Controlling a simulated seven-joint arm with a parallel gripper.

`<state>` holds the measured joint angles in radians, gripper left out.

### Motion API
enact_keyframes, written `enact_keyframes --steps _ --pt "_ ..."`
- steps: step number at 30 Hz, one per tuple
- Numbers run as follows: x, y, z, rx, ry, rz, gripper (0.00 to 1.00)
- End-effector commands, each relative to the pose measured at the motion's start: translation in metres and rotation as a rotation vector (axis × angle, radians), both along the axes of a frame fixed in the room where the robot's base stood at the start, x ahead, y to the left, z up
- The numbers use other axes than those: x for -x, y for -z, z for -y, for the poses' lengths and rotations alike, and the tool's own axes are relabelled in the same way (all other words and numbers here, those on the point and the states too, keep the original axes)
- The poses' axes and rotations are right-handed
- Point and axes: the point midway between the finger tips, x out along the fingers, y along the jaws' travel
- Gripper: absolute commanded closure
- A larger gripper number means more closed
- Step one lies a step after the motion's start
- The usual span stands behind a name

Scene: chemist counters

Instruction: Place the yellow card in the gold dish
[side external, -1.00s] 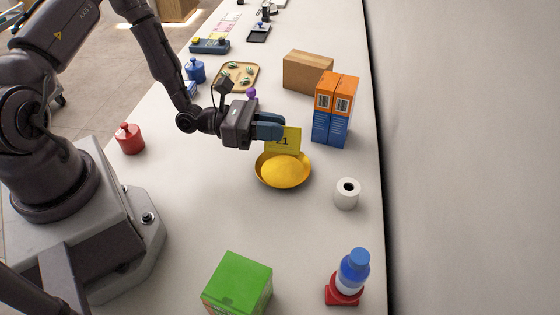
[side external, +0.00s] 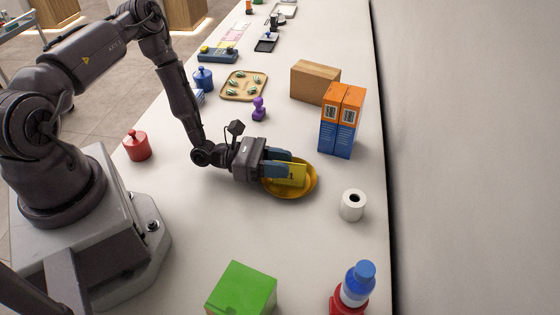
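The yellow card (side external: 293,172) with dark digits lies low and tilted in the gold dish (side external: 308,187), within its rim. The card's left part is hidden by my gripper. My gripper (side external: 282,164) is down at the dish's left side. Its two blue fingers appear spread apart, one toward the back and one nearer the front, with the card close by them. Whether a finger still touches the card cannot be told.
Orange and blue boxes (side external: 341,122) and a cardboard box (side external: 315,82) stand behind the dish. A white roll (side external: 352,205) is to its right. A purple piece (side external: 259,109) stands behind my gripper. A green box (side external: 243,290) and a blue-capped bottle (side external: 357,284) are in front.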

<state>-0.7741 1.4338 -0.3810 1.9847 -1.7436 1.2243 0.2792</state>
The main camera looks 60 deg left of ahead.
Motion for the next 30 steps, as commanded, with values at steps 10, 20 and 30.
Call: enact_keyframes --steps 10,20,30 --pt "0.0 -0.001 0.0 0.0 0.0 0.0 0.58" --pt "0.034 -0.003 -0.035 -0.001 -0.005 -0.002 0.58" --pt "0.077 -0.003 -0.078 -0.001 -0.002 -0.001 0.58"
